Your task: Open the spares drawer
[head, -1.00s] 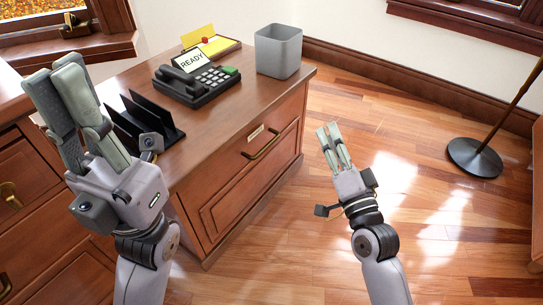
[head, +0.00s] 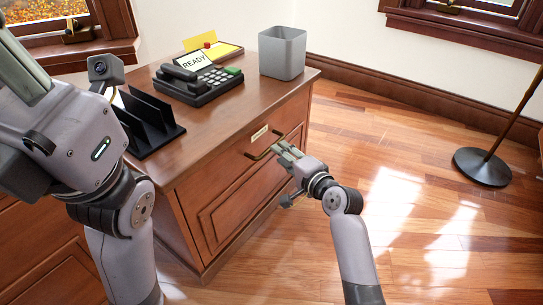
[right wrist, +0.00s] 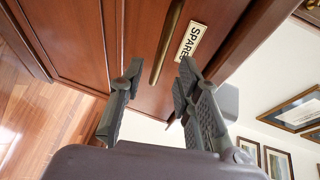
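The spares drawer (head: 235,185) is the wooden front of the desk pedestal and looks shut. Its label (head: 259,133) reads "SPARES" in the right wrist view (right wrist: 190,41). Its brass bar handle (head: 258,156) is partly hidden behind my right gripper (head: 284,151) in the head view. In the right wrist view, my right gripper (right wrist: 161,74) is open and empty, and the handle (right wrist: 166,42) lines up with the gap between its fingers. Contact with the handle is not visible. My left gripper (head: 22,68) is at the upper left, its fingertips out of frame.
On the desk top stand a black file rack (head: 150,120), a telephone (head: 198,83) with a "READY" card (head: 194,61), and a grey bin (head: 282,53). A dark round stand base (head: 482,167) is on the floor at right. Floor between is clear.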

